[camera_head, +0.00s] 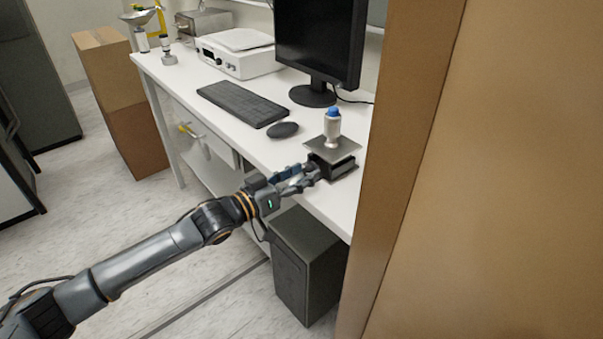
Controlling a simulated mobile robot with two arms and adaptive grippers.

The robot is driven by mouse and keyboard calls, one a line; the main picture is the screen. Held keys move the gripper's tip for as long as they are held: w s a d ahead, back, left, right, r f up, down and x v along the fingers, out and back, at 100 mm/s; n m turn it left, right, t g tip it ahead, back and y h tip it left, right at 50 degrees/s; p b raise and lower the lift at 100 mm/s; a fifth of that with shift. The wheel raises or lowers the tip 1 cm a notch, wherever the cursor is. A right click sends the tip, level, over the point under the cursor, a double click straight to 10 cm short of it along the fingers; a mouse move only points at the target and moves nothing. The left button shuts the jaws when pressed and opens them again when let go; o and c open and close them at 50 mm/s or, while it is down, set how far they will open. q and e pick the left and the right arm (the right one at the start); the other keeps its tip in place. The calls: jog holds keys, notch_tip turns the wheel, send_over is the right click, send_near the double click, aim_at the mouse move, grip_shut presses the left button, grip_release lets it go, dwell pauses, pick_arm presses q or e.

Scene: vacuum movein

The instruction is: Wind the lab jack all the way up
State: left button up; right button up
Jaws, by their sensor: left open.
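The lab jack (343,149) stands on the white bench near its front edge, with a flat grey top plate and a dark lower part. A small grey bottle with a blue cap (333,128) stands upright on the top plate. My left gripper (306,177) is at the jack's left front side, with its fingertips close to the dark lower part. It is open; I cannot tell whether a finger touches the jack. The jack's knob is not clearly visible, and the gripper may hide it. My right gripper is not in view.
A tall brown panel (470,180) stands close to the jack's right. On the bench (190,83) are a mouse (283,130), a keyboard (243,102), a monitor (318,40) and a white instrument (240,60). A dark computer case (305,265) stands below the bench.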

pick_arm(q)
jog(key=shift+w+d, duration=0.15)
jog(key=shift+c, duration=0.4)
grip_shut()
jog(key=shift+m, duration=0.3)
jog(key=m+p, duration=0.1)
jog(key=m, duration=0.1)
jog(key=shift+m, duration=0.3)
jog(key=m+p, duration=0.1)
jog(key=m, duration=0.2)
jog(key=shift+m, duration=0.4)
